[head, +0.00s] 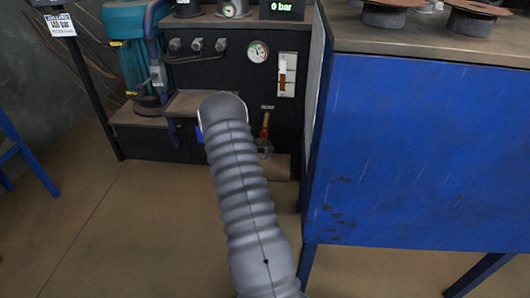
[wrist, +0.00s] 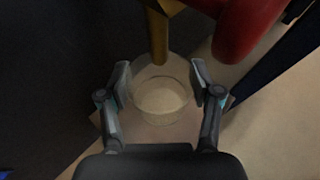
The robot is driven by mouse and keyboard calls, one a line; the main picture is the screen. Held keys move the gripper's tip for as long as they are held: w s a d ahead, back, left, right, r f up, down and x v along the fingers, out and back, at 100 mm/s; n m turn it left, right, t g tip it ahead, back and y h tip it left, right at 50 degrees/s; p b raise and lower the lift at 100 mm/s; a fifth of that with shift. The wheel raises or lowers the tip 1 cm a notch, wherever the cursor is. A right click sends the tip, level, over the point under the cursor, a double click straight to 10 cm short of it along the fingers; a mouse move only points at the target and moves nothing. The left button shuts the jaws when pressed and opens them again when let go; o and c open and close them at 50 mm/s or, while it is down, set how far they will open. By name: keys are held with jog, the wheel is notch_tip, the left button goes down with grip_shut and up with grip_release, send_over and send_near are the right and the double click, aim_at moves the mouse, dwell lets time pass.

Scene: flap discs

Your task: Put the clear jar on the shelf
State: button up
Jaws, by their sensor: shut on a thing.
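The clear jar (wrist: 160,98) sits between the two fingers of my gripper (wrist: 160,88) in the wrist view, its round rim facing the camera. My gripper is shut on it. In the head view the jar (head: 264,148) shows as a small glassy shape just right of my grey arm, below a red-handled tap (head: 265,127). My gripper is hidden behind the arm there. A small brown-topped ledge (head: 190,104), which may be the shelf, juts from the black panel left of the arm's end.
The tap's brass spout (wrist: 158,38) and red handle (wrist: 248,28) are close to the jar. A brown ledge (head: 281,166) is below the tap. A blue cabinet (head: 415,150) stands close on the right, a teal pump (head: 127,50) on the left. The floor in front is clear.

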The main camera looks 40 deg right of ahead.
jog(key=shift+d+f+b, duration=0.2)
jog(key=shift+d+f, duration=0.05)
jog(key=shift+f, duration=0.65)
jog(key=shift+d+f+b, duration=0.2)
jog(key=shift+d+f, duration=0.05)
jog(key=shift+f, duration=0.6)
jog(key=shift+f, duration=0.1)
jog(key=o, duration=1.1)
jog(key=shift+o, duration=0.2)
